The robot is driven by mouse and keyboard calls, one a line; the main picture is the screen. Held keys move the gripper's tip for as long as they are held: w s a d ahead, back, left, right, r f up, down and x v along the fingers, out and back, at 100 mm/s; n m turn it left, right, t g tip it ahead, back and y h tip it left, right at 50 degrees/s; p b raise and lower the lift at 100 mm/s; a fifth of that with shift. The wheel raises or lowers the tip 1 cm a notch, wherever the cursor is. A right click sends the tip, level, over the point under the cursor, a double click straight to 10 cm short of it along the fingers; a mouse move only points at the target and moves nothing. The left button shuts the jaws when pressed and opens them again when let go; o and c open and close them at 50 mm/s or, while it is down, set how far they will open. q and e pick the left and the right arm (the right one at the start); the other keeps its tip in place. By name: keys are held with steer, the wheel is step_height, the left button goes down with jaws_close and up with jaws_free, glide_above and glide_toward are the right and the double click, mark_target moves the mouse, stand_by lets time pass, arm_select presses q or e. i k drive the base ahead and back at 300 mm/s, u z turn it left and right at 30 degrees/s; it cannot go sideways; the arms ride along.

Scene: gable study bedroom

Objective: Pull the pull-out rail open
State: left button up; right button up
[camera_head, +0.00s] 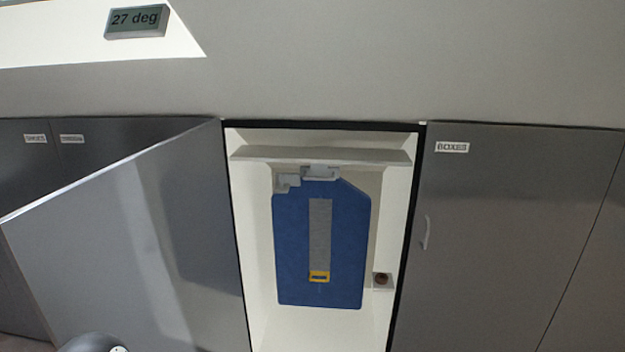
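The pull-out rail (258,154) looks like a pale bar across the top of an open, white-lined cupboard in the middle of the view. A light grey bracket or handle (320,172) sits under its middle. A blue flat piece (345,235), with a grey strip and a yellow buckle, hangs below the bracket. The rail appears to be inside the cupboard; its depth is hard to judge. Neither of my grippers shows. A rounded grey part at the bottom left edge may be of my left arm.
The cupboard's grey door (130,230) stands open to the left. A closed door labelled BOXES (500,220), with a handle, is on the right. A small brown round thing (381,279) is on a pale block inside. A "27 deg" display (137,21) is above.

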mark_target(322, 220)
steer(key=k, duration=0.6)
steer(key=z, duration=0.3)
steer(key=i, duration=0.5)
steer(key=z, duration=0.5)
steer(key=i, duration=1.15)
steer(key=u, duration=0.9)
